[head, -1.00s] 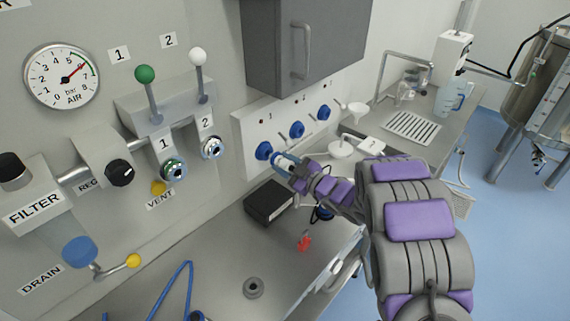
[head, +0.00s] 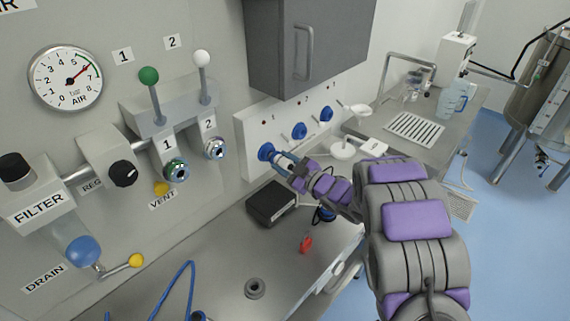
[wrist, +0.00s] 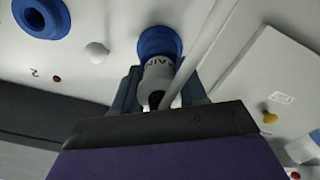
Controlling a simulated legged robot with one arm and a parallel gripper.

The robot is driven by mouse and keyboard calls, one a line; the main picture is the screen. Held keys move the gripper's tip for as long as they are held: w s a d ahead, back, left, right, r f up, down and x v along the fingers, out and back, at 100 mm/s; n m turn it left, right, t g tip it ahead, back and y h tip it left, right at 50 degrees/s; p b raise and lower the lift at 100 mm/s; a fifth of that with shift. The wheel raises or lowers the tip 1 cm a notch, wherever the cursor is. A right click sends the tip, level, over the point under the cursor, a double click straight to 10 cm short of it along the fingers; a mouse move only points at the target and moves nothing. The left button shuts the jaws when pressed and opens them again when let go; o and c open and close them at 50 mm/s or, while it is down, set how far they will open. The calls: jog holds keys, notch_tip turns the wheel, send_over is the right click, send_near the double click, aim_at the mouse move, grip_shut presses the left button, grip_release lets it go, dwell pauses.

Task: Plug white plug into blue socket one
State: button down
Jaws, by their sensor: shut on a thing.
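The white plug (wrist: 158,75), with dark lettering on its side, is between the fingers of my gripper (wrist: 158,95) in the wrist view. My gripper is shut on it. The plug's far end meets blue socket one (wrist: 160,42), and its front is hidden inside or behind the blue ring; I cannot tell how deep it sits. In the head view, my gripper (head: 284,161) is right at blue socket one (head: 266,151), the leftmost on the white panel, with a bit of white plug (head: 282,158) showing. Blue socket two (wrist: 40,15) is empty at the upper left of the wrist view.
Blue sockets two (head: 299,131) and three (head: 326,114) are farther along the panel. A black box (head: 271,203) sits on the bench below my gripper. A red object (head: 306,244) is near the bench edge. A grey cabinet (head: 280,50) hangs above the panel.

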jog(key=shift+x, duration=0.85)
jog(key=shift+w+r+p, duration=0.1)
jog(key=shift+p, duration=0.2)
dwell(0.6)
jog(key=c, duration=0.5)
grip_release()
jog(key=shift+a, duration=0.15)
jog(key=p+v, duration=0.2)
jog(key=v, duration=1.5)
